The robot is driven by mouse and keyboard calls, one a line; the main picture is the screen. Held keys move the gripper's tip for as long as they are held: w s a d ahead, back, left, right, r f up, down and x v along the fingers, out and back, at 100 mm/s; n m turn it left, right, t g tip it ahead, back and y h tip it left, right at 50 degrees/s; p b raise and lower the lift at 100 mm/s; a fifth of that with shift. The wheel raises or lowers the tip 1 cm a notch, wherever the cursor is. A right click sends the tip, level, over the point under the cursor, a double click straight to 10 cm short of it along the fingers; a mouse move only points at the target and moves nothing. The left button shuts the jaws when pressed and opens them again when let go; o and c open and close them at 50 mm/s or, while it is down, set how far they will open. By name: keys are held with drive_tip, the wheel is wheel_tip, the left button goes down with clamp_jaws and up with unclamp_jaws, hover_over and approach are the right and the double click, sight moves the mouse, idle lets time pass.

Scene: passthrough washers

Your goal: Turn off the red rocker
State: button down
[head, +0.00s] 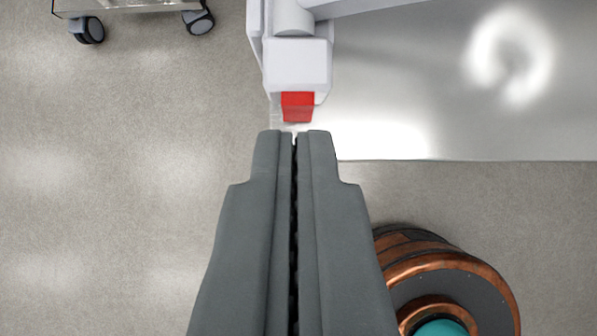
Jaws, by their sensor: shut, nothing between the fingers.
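The red rocker (297,106) is a small red block on the lower end of a white housing (297,65), near the top middle of the head view. My gripper (296,133) is shut and empty, with its dark grey fingers pointing up the picture. Its fingertips lie just below the rocker in the picture. A small gap shows between them, and I cannot tell the distance in depth. Which way the rocker is tilted cannot be made out.
A shiny metal surface (400,110) extends to the right of the housing. A cart with black casters (145,5) stands at the top left. A round copper and black object with a teal centre (450,290) is at the lower right. The grey floor at left is clear.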

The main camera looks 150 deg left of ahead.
drive_tip(key=shift+s+a+r, duration=0.2)
drive_tip(key=shift+s+r, duration=0.1)
drive_tip(key=shift+r, duration=0.2)
drive_tip(key=shift+s+r, duration=0.15)
drive_tip(key=shift+r, duration=0.05)
drive_tip(key=shift+d, duration=0.1)
hover_over(300, 91)
drive_tip(key=s+a, duration=0.1)
wheel_tip(300, 91, down, 8)
drive_tip(key=f, duration=0.3)
drive_tip(key=shift+s+a, duration=0.15)
drive_tip(key=shift+s, duration=0.25)
drive_tip(key=shift+f, duration=0.55)
